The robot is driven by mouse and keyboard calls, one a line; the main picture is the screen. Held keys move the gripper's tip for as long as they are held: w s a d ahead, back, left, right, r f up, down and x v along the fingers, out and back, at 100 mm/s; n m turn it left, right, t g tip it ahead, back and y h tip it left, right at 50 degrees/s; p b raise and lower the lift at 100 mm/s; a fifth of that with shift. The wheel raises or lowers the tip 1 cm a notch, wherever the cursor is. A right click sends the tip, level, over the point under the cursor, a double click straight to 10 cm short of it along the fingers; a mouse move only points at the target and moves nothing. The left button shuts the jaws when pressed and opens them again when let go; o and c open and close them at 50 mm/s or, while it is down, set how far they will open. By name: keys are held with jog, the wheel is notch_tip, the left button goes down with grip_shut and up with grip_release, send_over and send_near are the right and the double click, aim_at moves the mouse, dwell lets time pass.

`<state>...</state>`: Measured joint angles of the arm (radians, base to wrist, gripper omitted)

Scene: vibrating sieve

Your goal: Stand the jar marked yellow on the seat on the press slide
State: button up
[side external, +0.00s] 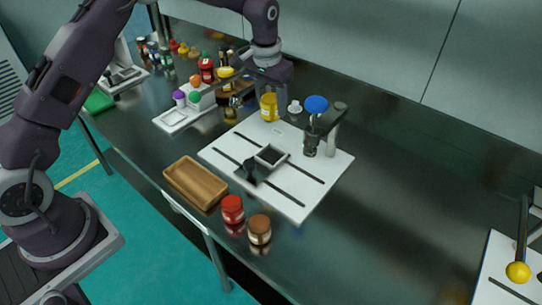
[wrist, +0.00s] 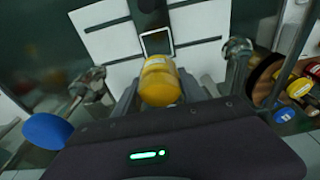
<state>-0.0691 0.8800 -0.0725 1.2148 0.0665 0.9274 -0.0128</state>
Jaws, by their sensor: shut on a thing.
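My gripper (side external: 269,97) is shut on a yellow jar (side external: 268,108), which hangs upright near the back edge of the white press board. In the wrist view the jar (wrist: 160,82) sits between the fingers. The seat (side external: 271,155), a dark square with a pale frame, lies on the board's middle, beside a black handle (side external: 251,171). In the wrist view the seat (wrist: 156,42) is beyond the jar, apart from it. The jar's underside is hidden in the wrist view.
The press head with a blue knob (side external: 316,104) stands right of the jar. An empty wooden tray (side external: 196,182), a red jar (side external: 232,209) and a brown-lidded jar (side external: 260,230) stand at the front. Several bottles and jars crowd the back left.

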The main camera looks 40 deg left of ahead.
aim_at(268, 113)
notch_tip(268, 113, down, 15)
jog(key=shift+r, duration=0.2)
jog(key=shift+f, duration=0.1)
jog(key=o, duration=1.4)
jog(key=shift+c, duration=0.2)
jog(key=r, duration=0.4)
jog(key=s+r, duration=0.1)
jog(key=r, duration=0.7)
jog(key=shift+s+r, duration=0.1)
jog(key=shift+s, duration=0.15)
